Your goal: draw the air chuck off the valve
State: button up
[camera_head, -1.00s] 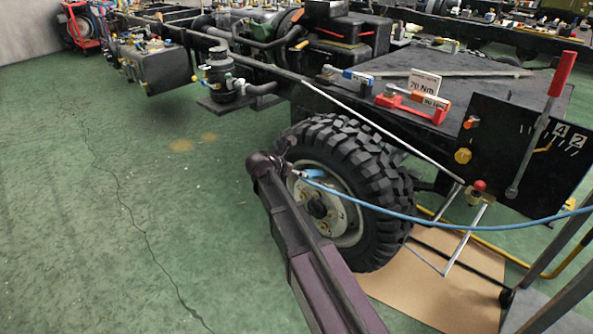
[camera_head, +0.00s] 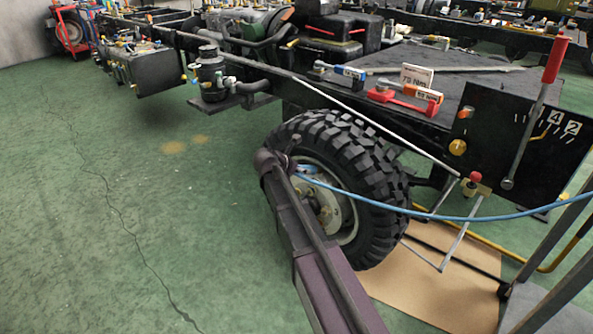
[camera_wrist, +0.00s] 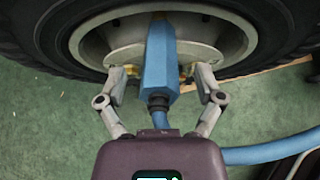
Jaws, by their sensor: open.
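The blue air chuck (camera_wrist: 158,62) points into the wheel rim (camera_wrist: 100,40) in the wrist view, with its blue hose (camera_wrist: 255,154) leading off to the right. The valve is hidden behind the chuck, so I cannot tell whether they touch. My gripper (camera_wrist: 160,78) is open, with one finger on each side of the chuck and gaps between. In the head view the wheel's tire (camera_head: 365,165) stands upright under the chassis. My arm hides the gripper there, and the blue hose (camera_head: 400,212) runs right from the hub.
The chassis frame (camera_head: 410,125) with torque tools and a levered black panel (camera_head: 515,150) lies above and right of the wheel. A tan board (camera_head: 425,290) and a metal stand (camera_head: 560,290) are at lower right. The green floor at left is clear.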

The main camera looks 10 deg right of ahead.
jog(key=shift+b+x, duration=0.4)
jog(key=shift+x, duration=0.55)
grip_shut()
jog(key=shift+p+v, duration=1.5)
jog(key=shift+v, duration=1.05)
dwell(0.5)
jog(key=shift+p+v, duration=1.7)
jog(key=shift+v, duration=1.25)
